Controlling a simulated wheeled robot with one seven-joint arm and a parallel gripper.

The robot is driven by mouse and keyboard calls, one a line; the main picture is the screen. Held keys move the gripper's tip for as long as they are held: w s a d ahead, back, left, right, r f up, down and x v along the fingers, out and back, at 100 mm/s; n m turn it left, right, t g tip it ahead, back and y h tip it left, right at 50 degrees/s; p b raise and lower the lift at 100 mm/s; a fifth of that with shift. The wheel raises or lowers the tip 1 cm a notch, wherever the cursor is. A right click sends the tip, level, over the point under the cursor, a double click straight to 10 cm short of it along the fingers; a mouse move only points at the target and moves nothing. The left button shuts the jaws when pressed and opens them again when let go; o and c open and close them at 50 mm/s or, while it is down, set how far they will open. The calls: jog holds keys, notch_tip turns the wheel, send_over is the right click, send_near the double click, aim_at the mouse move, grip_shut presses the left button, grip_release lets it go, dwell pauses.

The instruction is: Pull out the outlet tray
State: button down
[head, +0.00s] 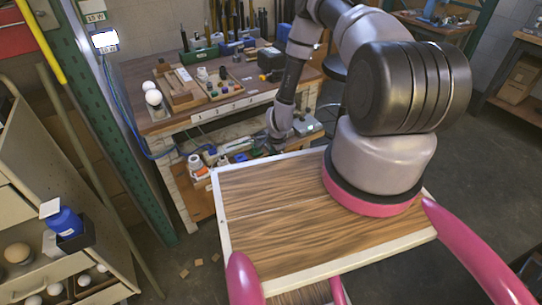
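A wooden workbench (152,118) stands at the back left. Below its top is an open lower tray or shelf (206,204) holding white and orange parts (196,163), a blue item and loose tools. It may be the outlet tray, but I cannot tell for sure. My gripper (277,146) points down at the right part of this lower level, beside a grey box (306,126). The fingers are small and dark, so I cannot tell whether they are open or touch anything. My wooden base top hides the tray's near right part.
White balls (153,97), a parts tray (222,84) and tool holders are on the workbench top. A green metal post (125,140) and a drawer cabinet (60,262) with a blue bottle (63,222) stand at left. Small wooden pieces (198,262) lie on the floor.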

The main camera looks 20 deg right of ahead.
dwell(0.3)
jog(key=c, duration=0.9)
grip_release()
jog(key=shift+r, duration=0.15)
notch_tip(320, 180, up, 10)
jog(key=s, duration=0.2)
jog(key=shift+d+r, duration=0.15)
jog(key=shift+d, duration=0.15)
